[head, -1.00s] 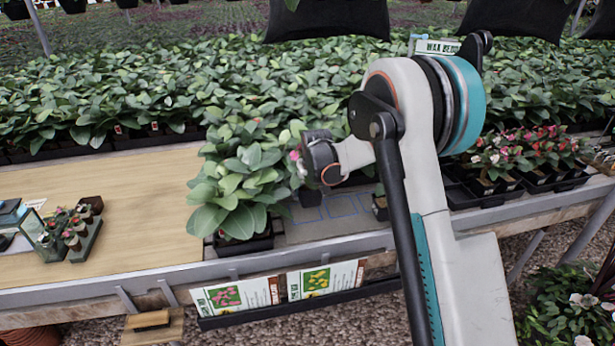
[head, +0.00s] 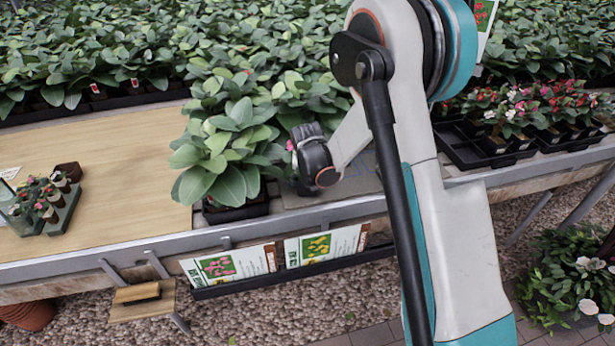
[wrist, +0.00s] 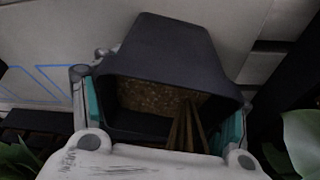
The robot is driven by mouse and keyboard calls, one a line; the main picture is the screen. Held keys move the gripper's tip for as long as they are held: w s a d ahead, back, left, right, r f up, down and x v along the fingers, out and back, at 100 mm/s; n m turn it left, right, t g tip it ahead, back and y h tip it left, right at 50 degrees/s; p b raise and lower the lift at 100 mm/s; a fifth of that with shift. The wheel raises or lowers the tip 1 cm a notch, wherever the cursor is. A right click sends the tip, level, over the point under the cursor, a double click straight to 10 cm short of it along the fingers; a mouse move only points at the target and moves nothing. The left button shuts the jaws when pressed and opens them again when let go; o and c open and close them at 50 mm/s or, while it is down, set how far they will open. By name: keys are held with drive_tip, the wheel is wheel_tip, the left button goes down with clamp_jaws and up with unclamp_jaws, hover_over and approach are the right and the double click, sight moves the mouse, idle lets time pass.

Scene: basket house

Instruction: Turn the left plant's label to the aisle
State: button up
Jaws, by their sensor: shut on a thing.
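A black plant pot (wrist: 165,45) with brown soil and thin stems fills the middle of the wrist view. My gripper (wrist: 160,108) is shut on it, with a teal finger pad at each side. In the head view my gripper (head: 311,160) is over the bench, right of a large leafy plant in a black tray (head: 236,212). A small pink bloom (head: 290,145) shows at the gripper's left edge; the held pot is mostly hidden there. I see no label on the pot in either view.
Blue outlined squares (wrist: 32,84) mark the grey surface beside the pot. Leafy plants crowd close on the left and behind. Black trays of red and white flowers (head: 525,112) stand at right. Sign cards (head: 325,245) line the front edge.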

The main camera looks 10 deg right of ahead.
drive_tip(key=m+h, duration=0.1)
drive_tip(key=m, duration=0.2)
drive_tip(key=shift+d+r+g+p, duration=0.1)
drive_tip(key=shift+d+g+p, duration=0.05)
drive_tip(key=shift+g+p, duration=0.2)
drive_tip(key=m, duration=0.1)
drive_tip(key=m+h+p, duration=0.1)
drive_tip(key=m, duration=0.1)
drive_tip(key=m+g, duration=0.1)
drive_tip(key=m, duration=0.1)
drive_tip(key=shift+s+d+h, duration=0.25)
drive_tip(key=shift+h, duration=0.05)
drive_tip(key=m+g, duration=0.1)
drive_tip(key=m, duration=0.1)
drive_tip(key=shift+s+m, duration=0.15)
drive_tip(key=shift+m, duration=0.15)
drive_tip(key=m, duration=0.1)
drive_tip(key=m+g, duration=0.1)
drive_tip(key=m, duration=0.2)
drive_tip(key=shift+s+d+g+h+b, duration=0.15)
drive_tip(key=shift+s+g+h+b, duration=0.15)
drive_tip(key=shift+b, duration=0.1)
drive_tip(key=shift+f, duration=0.3)
drive_tip(key=o, duration=1.3)
drive_tip(key=shift+o, duration=0.2)
